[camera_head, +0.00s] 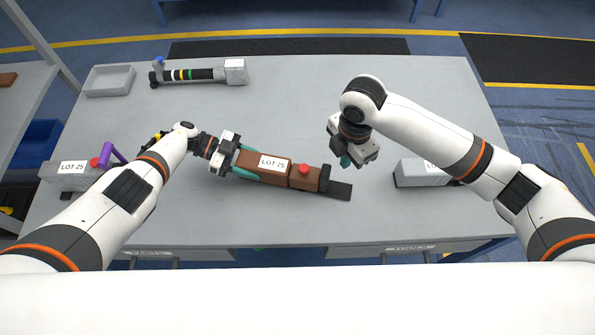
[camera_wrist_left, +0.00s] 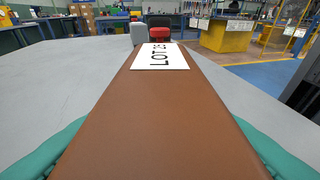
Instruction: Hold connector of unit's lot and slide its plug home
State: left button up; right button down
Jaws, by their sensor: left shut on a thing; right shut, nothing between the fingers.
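A brown connector (camera_head: 305,178) with a white "LOT 25" label, a red button (camera_head: 304,169) and a dark right end lies across the middle of the table. My left gripper (camera_head: 245,164) is shut on its left end, green fingers along both sides. In the left wrist view the brown body (camera_wrist_left: 160,125) runs away between the fingers. A dark flat piece (camera_head: 338,190) shows at its right end; I cannot tell whether they are joined. A grey unit (camera_head: 52,176) marked "LOT 25" stands at left. My right gripper (camera_head: 344,162) is shut and empty, right of the connector.
The left unit carries a red button and a purple handle (camera_head: 112,153). Another grey box (camera_head: 418,174) at right has its label partly hidden by my right arm. A banded cylinder (camera_head: 200,74) and a grey tray (camera_head: 109,80) are at the back. The table's back middle is clear.

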pick_arm(q)
jog(key=shift+s+a+f, duration=0.1)
jog(key=shift+s+f, duration=0.1)
jog(key=shift+f, duration=0.15)
jog(key=o, duration=1.3)
jog(key=shift+w, duration=0.2)
jog(key=shift+r, duration=0.15)
jog(key=shift+r, duration=0.15)
jog(key=shift+w+r, duration=0.15)
jog(key=shift+r, duration=4.65)
